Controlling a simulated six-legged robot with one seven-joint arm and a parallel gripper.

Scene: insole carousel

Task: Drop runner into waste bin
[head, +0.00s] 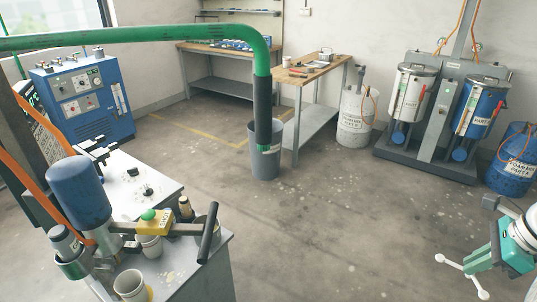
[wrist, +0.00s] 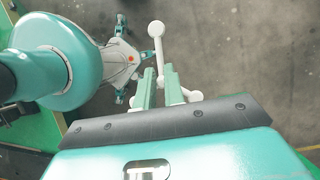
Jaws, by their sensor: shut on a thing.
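The runner is a thin white branched piece with round knobs at its ends (head: 462,275). It is at the lower right of the head view and also shows in the wrist view (wrist: 157,58). My gripper (head: 474,264) is shut on it, and the green fingers (wrist: 160,84) close around its stem. The runner is held in the air over the floor. The grey waste bin (head: 263,163) stands on the floor near the middle of the head view, well apart from my gripper. Its inside is mostly hidden.
A wooden-topped bench (head: 318,70) stands beside the bin. A white machine table (head: 125,185) fills the lower left. The concrete floor (head: 330,215) between gripper and bin looks clear.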

